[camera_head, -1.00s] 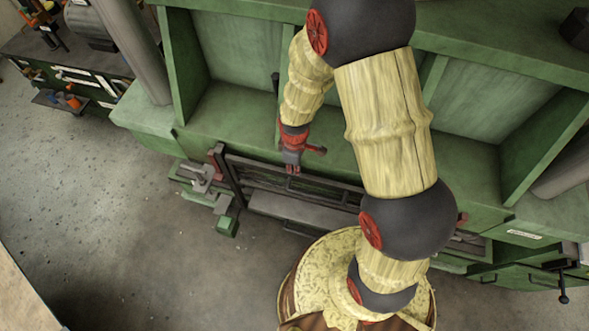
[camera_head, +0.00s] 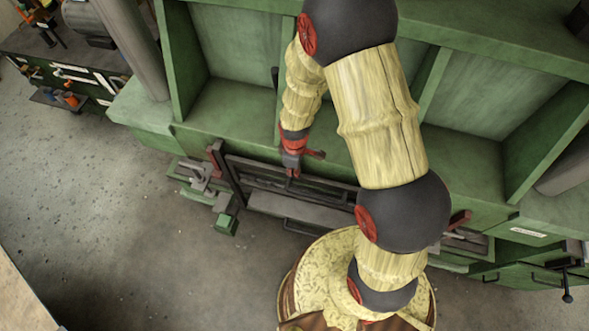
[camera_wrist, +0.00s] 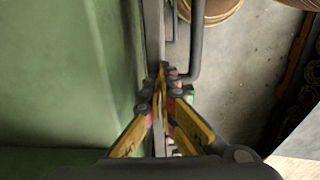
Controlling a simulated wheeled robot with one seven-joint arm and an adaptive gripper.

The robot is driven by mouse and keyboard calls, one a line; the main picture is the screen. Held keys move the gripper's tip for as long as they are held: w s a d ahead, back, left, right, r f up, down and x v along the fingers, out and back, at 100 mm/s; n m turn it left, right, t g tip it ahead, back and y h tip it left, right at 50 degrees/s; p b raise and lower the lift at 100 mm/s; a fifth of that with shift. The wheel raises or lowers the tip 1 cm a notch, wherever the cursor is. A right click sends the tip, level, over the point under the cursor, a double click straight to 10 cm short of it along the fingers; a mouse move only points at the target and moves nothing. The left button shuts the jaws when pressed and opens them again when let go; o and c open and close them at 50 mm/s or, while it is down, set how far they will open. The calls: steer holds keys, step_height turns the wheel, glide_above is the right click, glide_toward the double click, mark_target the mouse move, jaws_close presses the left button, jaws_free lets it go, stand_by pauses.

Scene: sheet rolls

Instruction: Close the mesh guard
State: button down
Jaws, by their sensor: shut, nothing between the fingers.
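The mesh guard (camera_head: 258,164) is a long dark frame low on the front of the green machine. It has a dark bar handle near its middle. My gripper (camera_head: 293,174) is at the guard's upper rail, close to this handle, with its fingers pointing down. In the wrist view, the fingertips of my gripper (camera_wrist: 165,75) are together and empty. They are beside a grey rail, and the dark bar handle (camera_wrist: 196,40) runs just to their right. I cannot tell whether the fingers touch it. My arm hides the guard's right part.
The green machine (camera_head: 470,165) has open bays behind the guard, with upright dividers. A grey and green bracket (camera_head: 200,185) sticks out at the guard's left end. The concrete floor (camera_head: 130,230) at the left is clear. A bench with tools (camera_head: 70,80) stands at the upper left.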

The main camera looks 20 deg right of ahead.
mark_target(294, 179)
step_height(294, 179, down, 6)
steer(key=b, duration=0.3)
steer(key=shift+r, duration=0.25)
